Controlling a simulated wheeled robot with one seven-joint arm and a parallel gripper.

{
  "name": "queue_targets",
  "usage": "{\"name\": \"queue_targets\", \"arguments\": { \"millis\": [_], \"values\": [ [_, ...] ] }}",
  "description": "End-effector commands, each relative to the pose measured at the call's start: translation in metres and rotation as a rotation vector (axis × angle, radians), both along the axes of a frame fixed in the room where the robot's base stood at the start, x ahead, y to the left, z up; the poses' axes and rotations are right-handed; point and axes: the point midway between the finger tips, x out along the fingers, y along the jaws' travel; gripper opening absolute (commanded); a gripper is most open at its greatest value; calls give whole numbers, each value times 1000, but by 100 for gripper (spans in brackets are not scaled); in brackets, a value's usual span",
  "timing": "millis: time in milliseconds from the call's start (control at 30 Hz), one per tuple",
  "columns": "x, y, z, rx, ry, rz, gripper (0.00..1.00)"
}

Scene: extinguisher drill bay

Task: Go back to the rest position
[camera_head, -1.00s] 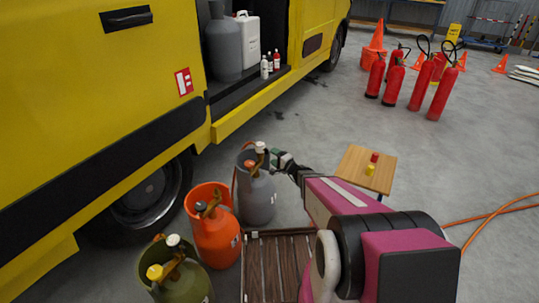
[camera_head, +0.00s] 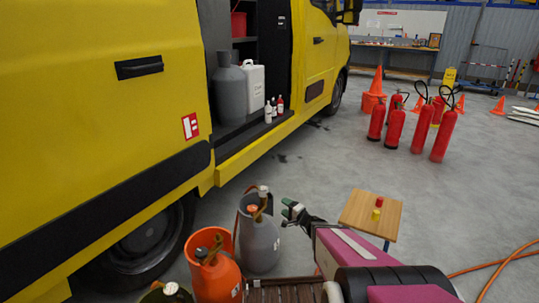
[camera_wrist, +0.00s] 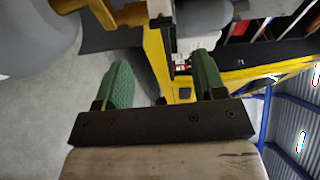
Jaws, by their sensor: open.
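My gripper (camera_head: 291,209), with green finger pads, is open and empty. It is just right of the top of a grey gas cylinder (camera_head: 260,240), with a small gap in the head view. The cylinder stands upright beside the yellow van and has an orange cap and a white-topped valve. In the wrist view the two green fingers (camera_wrist: 163,72) are spread wide with nothing gripped. A grey rounded body fills the upper left corner there, and parts behind the fingers are hard to tell.
An orange cylinder (camera_head: 213,270) stands left of the grey one, near the van (camera_head: 100,150). A small wooden table (camera_head: 360,215) holds a red and a yellow cap. Red extinguishers (camera_head: 395,128) and cones stand farther back. An orange hose (camera_head: 510,258) lies right. The middle floor is clear.

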Motion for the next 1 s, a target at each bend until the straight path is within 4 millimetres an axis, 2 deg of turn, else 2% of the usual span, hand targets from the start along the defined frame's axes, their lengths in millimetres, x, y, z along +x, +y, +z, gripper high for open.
{"name": "queue_targets", "arguments": {
  "millis": [267, 400, 567, 767, 1000],
  "values": [
    [-31, 31, 18, -157, 42, 210, 64],
    [-56, 46, 24, -292, 95, 355, 64],
    [-89, 52, 27, -478, 182, 507, 64],
    [-126, 38, 30, -741, 318, 642, 64],
    [-164, -3, 42, -1091, 502, 709, 64]
  ]
}}
